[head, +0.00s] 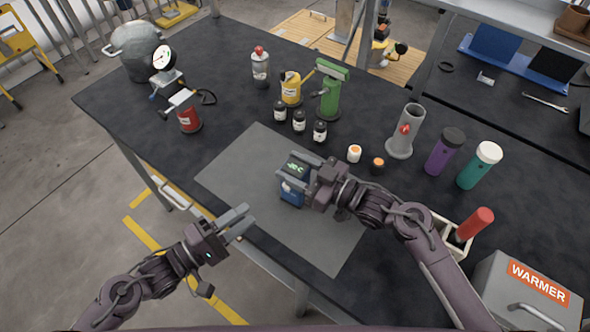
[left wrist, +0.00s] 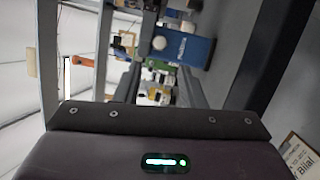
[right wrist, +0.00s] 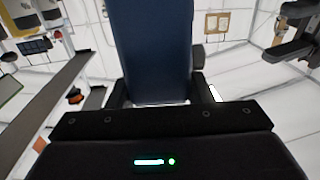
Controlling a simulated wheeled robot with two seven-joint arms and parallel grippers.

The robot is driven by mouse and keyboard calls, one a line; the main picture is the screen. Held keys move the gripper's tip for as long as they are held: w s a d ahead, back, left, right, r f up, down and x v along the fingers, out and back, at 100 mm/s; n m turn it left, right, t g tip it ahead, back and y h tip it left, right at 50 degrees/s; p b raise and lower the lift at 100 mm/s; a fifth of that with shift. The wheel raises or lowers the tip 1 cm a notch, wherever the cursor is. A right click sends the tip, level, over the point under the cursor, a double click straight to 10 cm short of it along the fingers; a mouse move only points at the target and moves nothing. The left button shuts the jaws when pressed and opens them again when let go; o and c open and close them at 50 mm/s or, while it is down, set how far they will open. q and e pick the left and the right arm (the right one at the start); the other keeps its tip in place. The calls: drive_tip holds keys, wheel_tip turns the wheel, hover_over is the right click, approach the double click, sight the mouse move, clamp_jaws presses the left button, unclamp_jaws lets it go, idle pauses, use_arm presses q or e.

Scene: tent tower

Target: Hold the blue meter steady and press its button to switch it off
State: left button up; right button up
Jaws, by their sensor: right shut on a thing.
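The blue meter (head: 291,193) stands on the grey mat, its dark top screen lit with green characters. My right gripper (head: 308,184) is shut on it from the right. Its blue body (right wrist: 153,45) fills the space between the fingers in the right wrist view. My left gripper (head: 238,220) is open and empty, past the front edge of the mat and apart from the meter. In the left wrist view the meter (left wrist: 183,50) shows ahead with a pale round button (left wrist: 159,43) on its face.
The grey mat (head: 240,170) is mostly bare. Several small dark bottles (head: 299,121) stand behind it, with an orange-topped white jar (head: 354,153) to their right. Purple (head: 440,158) and teal (head: 475,172) bottles stand right. A warmer box (head: 525,290) is at front right.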

use_arm(q)
drive_tip(key=shift+c, duration=0.3)
drive_tip(key=shift+m, duration=0.3)
drive_tip(key=c, duration=0.5)
drive_tip(key=shift+s+m, duration=0.15)
drive_tip(key=shift+m, duration=0.35)
drive_tip(key=shift+c, duration=1.1)
drive_tip(key=shift+s+m, duration=0.15)
drive_tip(key=shift+m, duration=0.55)
clamp_jaws()
drive_tip(key=s+m+t+y, duration=0.1)
drive_tip(key=s+m, duration=0.1)
drive_tip(key=m, duration=0.8)
drive_tip(key=s+m+t+y, duration=0.1)
drive_tip(key=m, duration=1)
drive_tip(key=s+f+m+t+y, duration=0.1)
drive_tip(key=s+m, duration=0.1)
drive_tip(key=m, duration=0.8)
drive_tip(key=shift+s+a+t, duration=0.3)
drive_tip(key=shift+s+a, duration=0.05)
drive_tip(key=shift+a, duration=0.05)
